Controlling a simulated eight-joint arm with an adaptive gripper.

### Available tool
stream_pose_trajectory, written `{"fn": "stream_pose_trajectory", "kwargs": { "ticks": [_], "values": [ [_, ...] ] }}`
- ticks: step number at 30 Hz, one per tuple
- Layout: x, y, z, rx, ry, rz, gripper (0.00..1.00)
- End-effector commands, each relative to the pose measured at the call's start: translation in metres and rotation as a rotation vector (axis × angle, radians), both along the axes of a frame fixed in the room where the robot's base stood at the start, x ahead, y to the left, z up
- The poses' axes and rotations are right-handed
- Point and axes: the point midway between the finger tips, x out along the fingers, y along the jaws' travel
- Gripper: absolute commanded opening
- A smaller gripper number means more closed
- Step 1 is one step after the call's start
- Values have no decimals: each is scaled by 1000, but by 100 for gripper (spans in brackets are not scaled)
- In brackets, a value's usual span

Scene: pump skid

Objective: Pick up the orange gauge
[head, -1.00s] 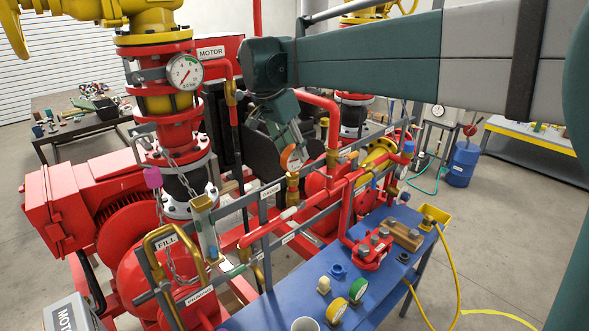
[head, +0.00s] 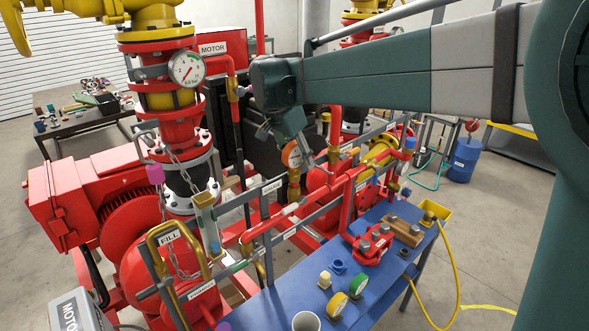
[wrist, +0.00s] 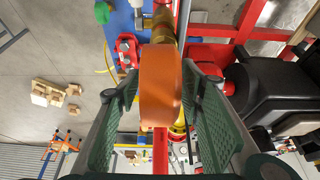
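The orange gauge (head: 292,155) has a pale dial and stands upright on a brass fitting (head: 294,184) on the skid's pipework in the head view. In the wrist view the gauge (wrist: 160,85) shows edge-on as an orange rim, in the middle between my fingers. My gripper (head: 287,140) is at the gauge, partly covering it in the head view. In the wrist view my gripper (wrist: 161,72) is open, with one green-padded finger on each side of the gauge. I cannot tell whether either fingertip touches it.
Red pipes and grey rails surround the fitting. A large white dial gauge (head: 187,69) stands at left.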

Motion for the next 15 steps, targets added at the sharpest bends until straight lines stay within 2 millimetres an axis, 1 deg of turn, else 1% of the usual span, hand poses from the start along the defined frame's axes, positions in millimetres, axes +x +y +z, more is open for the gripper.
{"fn": "stream_pose_trajectory", "kwargs": {
  "ticks": [11, 15],
  "values": [
    [0, 0, 0, 0, 0, 0, 38],
    [0, 0, 0, 0, 0, 0, 19]
  ]
}}
